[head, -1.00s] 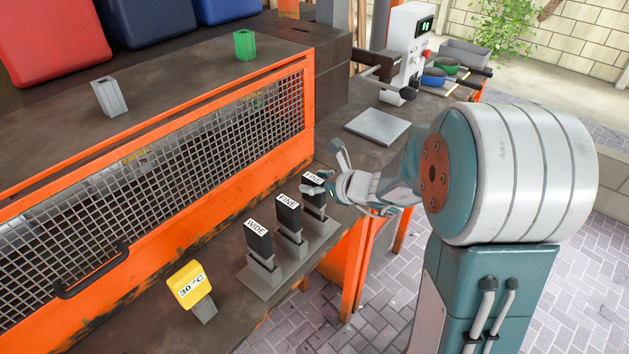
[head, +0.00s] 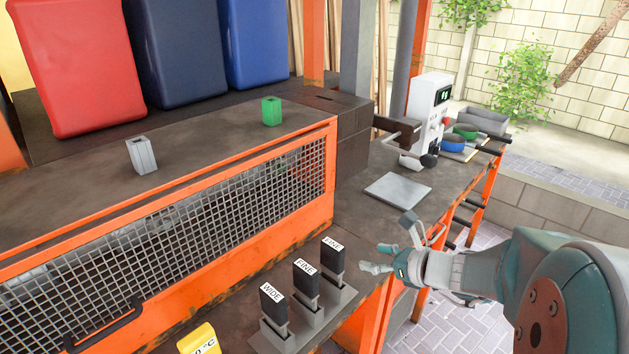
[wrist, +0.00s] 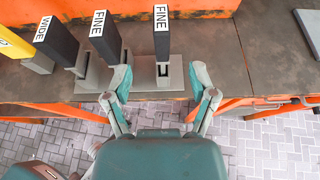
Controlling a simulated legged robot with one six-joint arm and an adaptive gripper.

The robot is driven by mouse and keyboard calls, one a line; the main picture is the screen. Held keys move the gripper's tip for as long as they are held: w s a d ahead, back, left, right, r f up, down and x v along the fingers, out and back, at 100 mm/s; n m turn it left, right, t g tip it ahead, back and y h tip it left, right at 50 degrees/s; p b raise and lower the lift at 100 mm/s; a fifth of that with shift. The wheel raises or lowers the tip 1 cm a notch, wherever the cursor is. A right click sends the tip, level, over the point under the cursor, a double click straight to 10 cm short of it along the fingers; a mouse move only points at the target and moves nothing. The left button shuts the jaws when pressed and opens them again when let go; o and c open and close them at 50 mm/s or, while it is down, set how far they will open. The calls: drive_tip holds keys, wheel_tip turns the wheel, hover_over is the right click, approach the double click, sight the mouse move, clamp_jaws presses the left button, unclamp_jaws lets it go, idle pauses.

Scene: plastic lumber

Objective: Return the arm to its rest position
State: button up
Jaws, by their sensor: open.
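My gripper (head: 388,258) is open and empty. In the head view it is just right of the rack of labelled black blocks, over the bench's front edge. In the wrist view its two spread fingers (wrist: 160,92) point toward the rightmost FINE block (wrist: 161,45), which stands upright in its grey holder beyond the fingertips, apart from them. My arm (head: 530,290) reaches in from the right side of the head view.
A WIDE block (head: 273,305) and another FINE block (head: 306,285) stand in the same rack. A yellow temperature tag (head: 198,340) is at the lower edge. An orange-framed mesh guard (head: 200,220) is behind. A grey plate (head: 397,190) lies on the bench at the right.

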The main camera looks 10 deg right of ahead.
drive_tip(key=s+a+r+n+g+h, duration=0.2)
drive_tip(key=s+a+n+g, duration=0.4)
drive_tip(key=s+a+n, duration=0.75)
drive_tip(key=s+d+r+n+h, duration=0.2)
drive_tip(key=s+d+n+h, duration=0.3)
drive_tip(key=n, duration=1)
drive_tip(key=shift+d+r+t+h, duration=0.3)
drive_tip(key=shift+d+t+h, duration=0.1)
drive_tip(key=shift+d, duration=0.7)
